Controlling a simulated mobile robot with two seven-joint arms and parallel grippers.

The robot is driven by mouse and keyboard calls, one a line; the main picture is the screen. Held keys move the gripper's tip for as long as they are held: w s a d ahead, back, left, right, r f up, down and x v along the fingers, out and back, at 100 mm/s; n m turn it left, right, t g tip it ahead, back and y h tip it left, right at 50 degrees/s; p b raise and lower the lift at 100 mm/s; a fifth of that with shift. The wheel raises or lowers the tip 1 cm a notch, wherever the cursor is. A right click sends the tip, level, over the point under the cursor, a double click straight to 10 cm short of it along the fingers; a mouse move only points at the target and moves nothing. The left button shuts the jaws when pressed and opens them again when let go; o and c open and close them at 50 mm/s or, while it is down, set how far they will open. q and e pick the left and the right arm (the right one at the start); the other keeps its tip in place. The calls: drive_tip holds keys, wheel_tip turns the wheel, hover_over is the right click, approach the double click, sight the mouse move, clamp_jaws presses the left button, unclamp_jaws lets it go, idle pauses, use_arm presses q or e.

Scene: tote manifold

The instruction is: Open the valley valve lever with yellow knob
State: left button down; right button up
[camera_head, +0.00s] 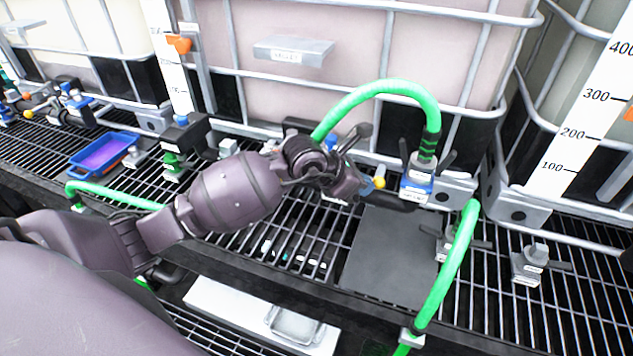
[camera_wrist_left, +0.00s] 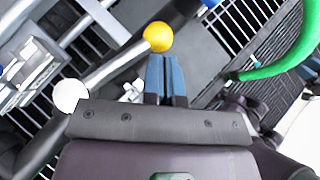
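The yellow knob (camera_head: 379,182) is on a valve at the foot of the middle tote, left of a blue and white coupling (camera_head: 417,180). In the left wrist view the yellow knob (camera_wrist_left: 158,37) sits on the end of a grey lever (camera_wrist_left: 118,62). My left gripper (camera_head: 358,186) is beside the knob. In the left wrist view its blue fingers (camera_wrist_left: 166,60) are together with nothing between them, their tips just short of the knob; I cannot tell whether they touch it. The arm's wrist hides part of the valve. My right gripper is out of view.
A green hose (camera_head: 385,87) arches above the valve, and another (camera_head: 455,265) runs down on the right. A white knob (camera_wrist_left: 71,95) is near the gripper in the wrist view. A dark plate (camera_head: 390,260) lies on the grating. A blue tray (camera_head: 104,153) is at left.

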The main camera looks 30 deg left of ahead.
use_arm(q)
drive_tip(key=shift+w+d, duration=0.25)
drive_tip(key=shift+w, duration=0.35)
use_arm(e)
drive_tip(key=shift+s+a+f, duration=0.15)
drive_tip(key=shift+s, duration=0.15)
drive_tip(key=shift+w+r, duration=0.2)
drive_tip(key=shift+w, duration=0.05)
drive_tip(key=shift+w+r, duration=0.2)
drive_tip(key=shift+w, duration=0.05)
use_arm(q)
drive_tip(key=shift+f, duration=0.1)
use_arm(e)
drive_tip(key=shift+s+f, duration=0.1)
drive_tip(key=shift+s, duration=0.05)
